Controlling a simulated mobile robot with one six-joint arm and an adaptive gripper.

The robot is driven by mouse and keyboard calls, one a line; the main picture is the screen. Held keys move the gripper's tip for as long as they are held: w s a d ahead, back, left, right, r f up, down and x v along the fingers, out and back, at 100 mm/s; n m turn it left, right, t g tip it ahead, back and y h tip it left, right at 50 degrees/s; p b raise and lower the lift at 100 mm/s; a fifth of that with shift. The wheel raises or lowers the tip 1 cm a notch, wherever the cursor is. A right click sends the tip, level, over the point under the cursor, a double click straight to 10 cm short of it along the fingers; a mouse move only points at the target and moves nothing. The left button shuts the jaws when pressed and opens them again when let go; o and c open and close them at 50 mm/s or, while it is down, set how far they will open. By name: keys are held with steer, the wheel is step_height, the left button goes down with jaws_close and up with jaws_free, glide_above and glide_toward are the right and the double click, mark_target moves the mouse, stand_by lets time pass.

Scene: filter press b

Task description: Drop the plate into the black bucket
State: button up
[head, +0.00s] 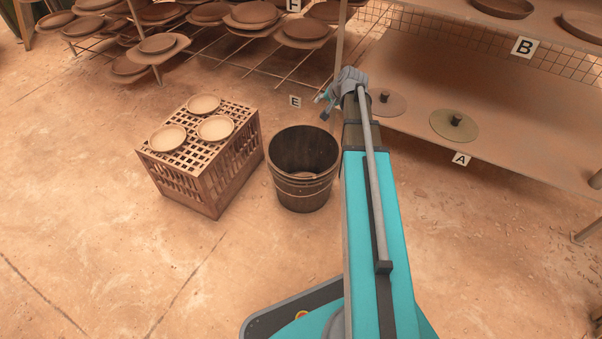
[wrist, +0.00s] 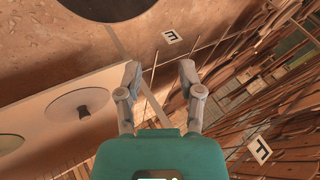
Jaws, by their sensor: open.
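Three round pale plates rest on top of a brown slatted crate (head: 232,170) in the head view: a back plate (head: 203,104), a front left plate (head: 168,138) and a right plate (head: 215,128). The dark bucket (head: 303,196) stands upright on the floor to the right of the crate. A paler patch shows low inside it; I cannot tell what it is. My gripper (head: 325,99) is beyond the bucket, slightly to its right. In the wrist view my gripper (wrist: 160,70) is open, with nothing between the fingers. The bucket's dark opening (wrist: 108,5) is cut by the top edge there.
Wire racks with several round clay pieces (head: 255,15) stand at the back. A low shelf (head: 540,150) at right holds two discs with knobs, one greenish (head: 454,125). Labels E (head: 295,102) and A (head: 461,159) mark the area. The floor (head: 120,260) in front is clear.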

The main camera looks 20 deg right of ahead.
step_height(320, 180, up, 10)
steer(key=a+p, duration=0.3)
steer(key=p, duration=0.6)
steer(key=shift+s+r+p, duration=0.2)
steer(key=shift+p, duration=0.2)
stand_by(0.6)
steer(key=s+a+f+n+g+h, duration=0.15)
steer(key=s+a+n+g, duration=0.25)
steer(key=s+a, duration=0.7)
steer(key=s+a+f+n+g, duration=0.25)
steer(key=s+a+n, duration=0.4)
steer(key=a, duration=0.65)
step_height(320, 180, up, 29)
steer(key=s+m+p, duration=0.1)
steer(key=p, duration=2.7)
steer(key=shift+s+d+m+g+p, duration=0.15)
steer(key=shift+s+m+g+p, duration=0.05)
steer(key=shift+m+g+p, duration=0.15)
steer(key=shift+f, duration=0.1)
